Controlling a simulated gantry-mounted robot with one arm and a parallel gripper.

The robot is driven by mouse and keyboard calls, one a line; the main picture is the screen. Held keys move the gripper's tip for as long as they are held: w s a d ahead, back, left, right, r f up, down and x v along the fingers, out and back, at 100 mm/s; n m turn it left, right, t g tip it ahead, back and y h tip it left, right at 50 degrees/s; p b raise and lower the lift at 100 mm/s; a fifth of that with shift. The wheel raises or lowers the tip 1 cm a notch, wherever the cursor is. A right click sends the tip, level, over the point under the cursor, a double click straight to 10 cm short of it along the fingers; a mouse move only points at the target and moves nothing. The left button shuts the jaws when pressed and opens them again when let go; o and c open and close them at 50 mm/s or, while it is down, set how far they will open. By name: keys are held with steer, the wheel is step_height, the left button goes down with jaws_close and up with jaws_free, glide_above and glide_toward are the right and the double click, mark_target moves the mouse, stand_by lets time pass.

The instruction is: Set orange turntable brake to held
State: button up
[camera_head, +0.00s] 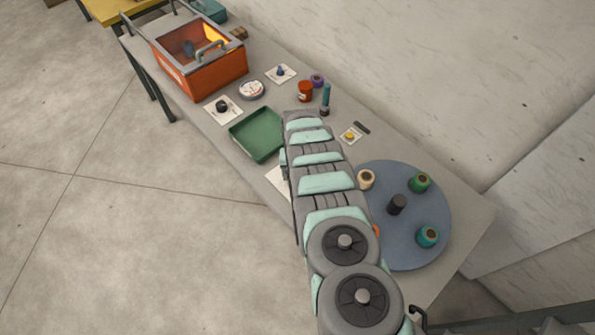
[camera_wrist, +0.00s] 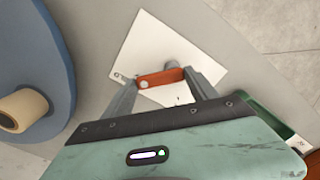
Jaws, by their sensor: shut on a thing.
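The orange brake lever (camera_wrist: 160,78) lies across a white plate (camera_wrist: 137,51) with a grey round post at its far end, in the wrist view. My gripper (camera_wrist: 162,79) has one finger at each end of the lever and is shut on it. Print on the plate is too small to read. In the head view my arm hides the lever and most of my gripper; only a corner of the white plate (camera_head: 279,181) shows. The blue-grey turntable (camera_head: 422,203) is to the right of my arm, and its edge also shows in the wrist view (camera_wrist: 40,55).
The turntable carries a cream spool (camera_head: 366,179), green spools (camera_head: 420,182) and a dark centre post (camera_head: 397,204). A green tray (camera_head: 257,134) lies beside my arm. An orange box (camera_head: 203,73) and small parts stand farther along the bench.

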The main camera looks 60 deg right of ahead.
stand_by(0.3)
steer(key=o, duration=1.4)
steer(key=shift+c, duration=0.2)
step_height(320, 180, up, 11)
steer(key=shift+f, duration=0.1)
